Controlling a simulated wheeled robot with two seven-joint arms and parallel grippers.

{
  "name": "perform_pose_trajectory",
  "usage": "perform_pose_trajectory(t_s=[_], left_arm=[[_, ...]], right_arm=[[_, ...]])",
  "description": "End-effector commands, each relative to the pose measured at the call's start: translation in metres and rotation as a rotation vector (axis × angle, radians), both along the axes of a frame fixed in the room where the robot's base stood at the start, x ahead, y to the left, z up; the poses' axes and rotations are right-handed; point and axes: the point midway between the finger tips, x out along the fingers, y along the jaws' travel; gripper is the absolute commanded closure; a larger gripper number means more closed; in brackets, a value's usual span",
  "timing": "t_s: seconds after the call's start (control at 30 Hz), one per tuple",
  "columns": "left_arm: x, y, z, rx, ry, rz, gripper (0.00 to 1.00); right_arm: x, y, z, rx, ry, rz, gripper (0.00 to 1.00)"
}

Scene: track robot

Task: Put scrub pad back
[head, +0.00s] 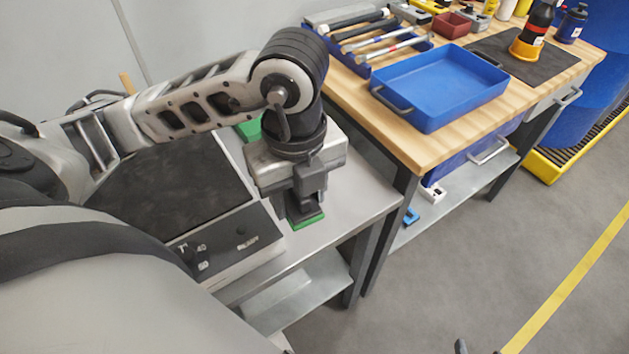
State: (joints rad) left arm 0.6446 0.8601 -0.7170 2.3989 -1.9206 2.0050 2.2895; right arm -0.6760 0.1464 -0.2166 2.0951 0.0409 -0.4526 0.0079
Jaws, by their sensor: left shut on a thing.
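The scrub pad (307,222) shows as a green edge below a dark block, under my left gripper. My left gripper (305,203) points down and is shut on the scrub pad, near the right part of the grey bench top (345,200). The gripper hides most of the pad's upper part. I cannot tell whether the pad touches the bench top or hangs just above it. My right gripper cannot be made out.
A dark-topped device (165,190) stands left of the gripper. A green thing (250,130) is partly hidden behind my left wrist. The wooden workbench (420,150) at right carries a blue tray (435,118) and a tool rack (355,62). Bare bench top lies right of the gripper.

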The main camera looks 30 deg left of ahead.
Motion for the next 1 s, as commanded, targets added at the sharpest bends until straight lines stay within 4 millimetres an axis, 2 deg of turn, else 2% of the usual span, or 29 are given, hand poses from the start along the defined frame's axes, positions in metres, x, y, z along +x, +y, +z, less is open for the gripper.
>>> perform_pose_trajectory(t_s=[0.13,0.23,0.37,0.53,0.7,0.83,1.0], left_arm=[[0.002,0.002,-0.004,0.001,0.0,0.092,0.77],[0.014,0.008,-0.011,0.001,0.001,0.109,0.77],[0.042,0.02,-0.025,0.001,0.003,0.108,0.77],[0.081,0.038,-0.041,0.002,0.002,0.107,0.77],[0.105,0.048,-0.074,0.001,0.002,0.102,0.77],[0.117,0.054,-0.09,0.001,0.001,0.101,0.77],[0.123,0.056,-0.098,0.001,-0.001,0.099,0.77]], right_arm=[[0.001,0.0,0.0,0.002,-0.006,0.002,0.5],[0.001,0.001,-0.004,0.005,-0.005,0.002,0.5],[0.001,0.001,-0.007,0.011,-0.005,0.001,0.5],[0.002,0.002,-0.001,0.011,-0.009,0.001,0.5],[0.002,0.002,-0.003,0.011,-0.009,0.001,0.5],[0.002,0.002,-0.003,0.012,-0.009,0.0,0.5],[0.002,0.002,-0.003,0.016,-0.009,-0.003,0.5]])
